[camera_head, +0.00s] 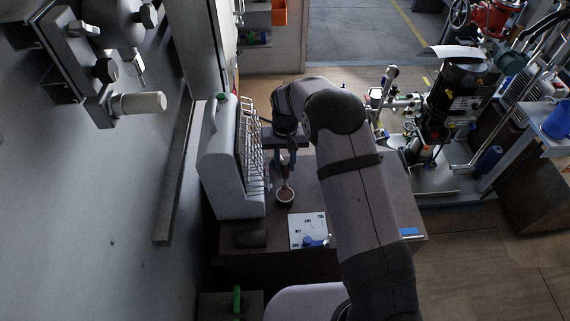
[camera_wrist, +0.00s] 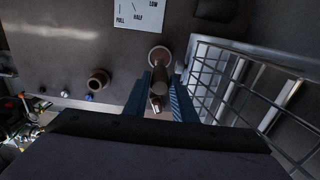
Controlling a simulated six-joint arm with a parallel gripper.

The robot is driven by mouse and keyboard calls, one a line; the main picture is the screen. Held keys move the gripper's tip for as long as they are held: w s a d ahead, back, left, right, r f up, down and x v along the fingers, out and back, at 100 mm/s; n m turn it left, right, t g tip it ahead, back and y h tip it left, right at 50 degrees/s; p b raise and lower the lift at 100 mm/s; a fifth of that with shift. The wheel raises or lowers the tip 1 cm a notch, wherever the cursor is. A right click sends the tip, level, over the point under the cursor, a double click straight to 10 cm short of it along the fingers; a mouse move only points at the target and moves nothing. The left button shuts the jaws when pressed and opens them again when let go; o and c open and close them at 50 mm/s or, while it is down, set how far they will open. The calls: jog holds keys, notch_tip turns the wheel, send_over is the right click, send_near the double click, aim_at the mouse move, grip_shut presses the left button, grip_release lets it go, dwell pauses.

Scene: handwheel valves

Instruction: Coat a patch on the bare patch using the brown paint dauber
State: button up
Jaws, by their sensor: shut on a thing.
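My gripper (camera_head: 286,162) is shut on the brown paint dauber, which points down from the jaws over the bench. The dauber's handle (camera_wrist: 159,80) shows between the two blue fingers in the wrist view. Its lower end meets a small round pale-rimmed cup (camera_head: 285,197) with brown inside. The cup's rim also shows in the wrist view (camera_wrist: 160,49). I cannot tell whether the dauber tip is in the cup or just above it. I cannot make out the bare patch in either view.
A pale cabinet (camera_head: 222,160) with a wire rack (camera_head: 251,150) stands close left of my gripper. A white marked card (camera_head: 307,230) lies in front of the cup. A brown ring-shaped object (camera_wrist: 98,80) and a dark cylinder (camera_head: 250,239) are also on the bench.

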jog(key=shift+r+p, duration=0.85)
jog(key=shift+r, duration=0.6)
